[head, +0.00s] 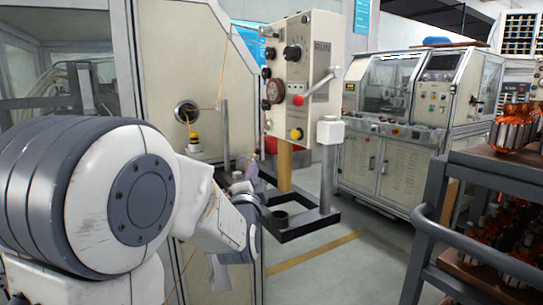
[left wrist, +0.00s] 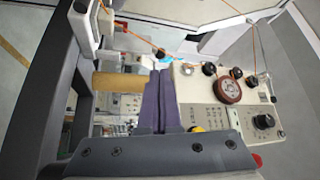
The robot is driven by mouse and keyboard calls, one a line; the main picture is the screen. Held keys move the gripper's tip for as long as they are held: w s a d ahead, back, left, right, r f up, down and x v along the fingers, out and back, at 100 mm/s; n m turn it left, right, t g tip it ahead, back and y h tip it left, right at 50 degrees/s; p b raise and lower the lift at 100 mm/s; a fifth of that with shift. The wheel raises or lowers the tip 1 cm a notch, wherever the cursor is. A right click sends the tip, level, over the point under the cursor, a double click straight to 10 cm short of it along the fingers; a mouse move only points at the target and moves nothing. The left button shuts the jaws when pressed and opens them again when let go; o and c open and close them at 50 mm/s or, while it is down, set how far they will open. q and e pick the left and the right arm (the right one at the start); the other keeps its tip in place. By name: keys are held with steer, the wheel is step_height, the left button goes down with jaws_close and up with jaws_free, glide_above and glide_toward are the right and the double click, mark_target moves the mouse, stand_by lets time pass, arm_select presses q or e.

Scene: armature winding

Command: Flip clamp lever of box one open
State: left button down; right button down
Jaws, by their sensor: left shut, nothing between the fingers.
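A cream control box (head: 300,60) marked RUN stands in the middle of the head view, with dials and knobs on its face. A grey lever (head: 320,83) slants up to the right from a red knob (head: 298,100) on it; I cannot tell for sure that this is the clamp lever. My left gripper (head: 246,178) is below and left of the box, partly hidden by my arm. In the left wrist view its purple fingers (left wrist: 158,98) are shut and empty, beside the box face (left wrist: 215,105). The lever is not clear there. My right gripper is not in view.
A dark frame (head: 300,224) with a tan cylinder (head: 284,165) stands below the box. Thin orange wire (head: 222,65) runs beside it. A cart (head: 500,172) with copper-wound armatures (head: 510,130) is at right. A cream machine (head: 415,120) stands behind, with clear floor before it.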

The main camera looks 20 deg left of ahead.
mark_target(260, 151)
arm_select(q)
steer(key=p+x, duration=0.1)
steer(key=x, duration=0.6)
steer(key=shift+w+r, duration=0.1)
steer(key=p, duration=0.1)
steer(key=m+h+p, duration=0.1)
steer(key=shift+w+d+r+m+p, duration=0.3)
steer(key=shift+w+r, duration=0.05)
steer(key=shift+w+d+f+m+g, duration=0.45)
steer(key=shift+w+f+m+g, duration=0.05)
steer(key=shift+w, duration=0.05)
